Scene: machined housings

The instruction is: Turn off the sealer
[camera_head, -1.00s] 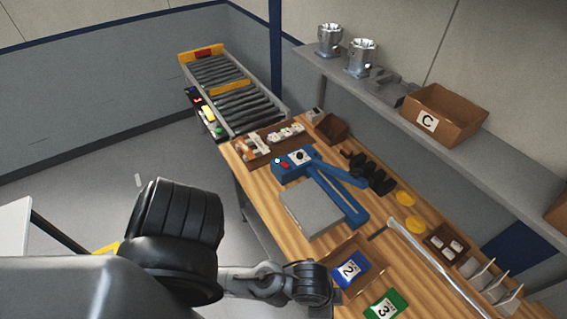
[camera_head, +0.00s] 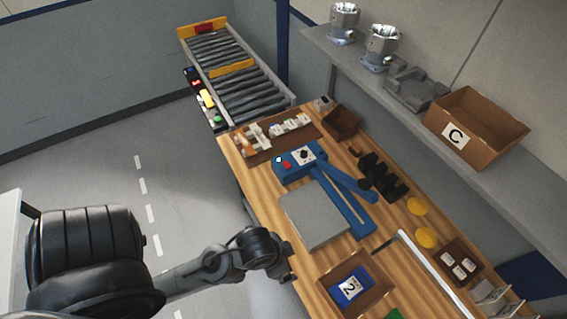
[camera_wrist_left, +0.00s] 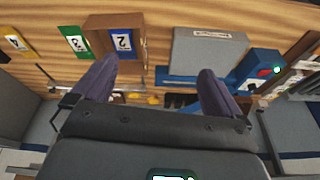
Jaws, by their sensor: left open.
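The sealer is a blue machine with a long blue arm and a grey plate (camera_head: 314,218), lying on the wooden bench. Its blue control box (camera_head: 291,172) carries a black knob (camera_head: 304,154), a red switch (camera_head: 287,164) and a lit pale cyan lamp (camera_head: 278,160). In the left wrist view the control box (camera_wrist_left: 254,66) is at the right, with the red switch (camera_wrist_left: 264,72) facing the camera. My left gripper (camera_wrist_left: 155,82) is open and empty, its two dark fingers apart. In the head view it is near the bench's front edge, apart from the sealer. My right gripper is not shown.
An open box with a blue card "2" (camera_head: 350,288) stands near the left gripper. A tray of small parts (camera_head: 275,138) lies beyond the control box, and black blocks (camera_head: 378,175) behind the sealer. A shelf with carton C (camera_head: 474,128) overhangs the back.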

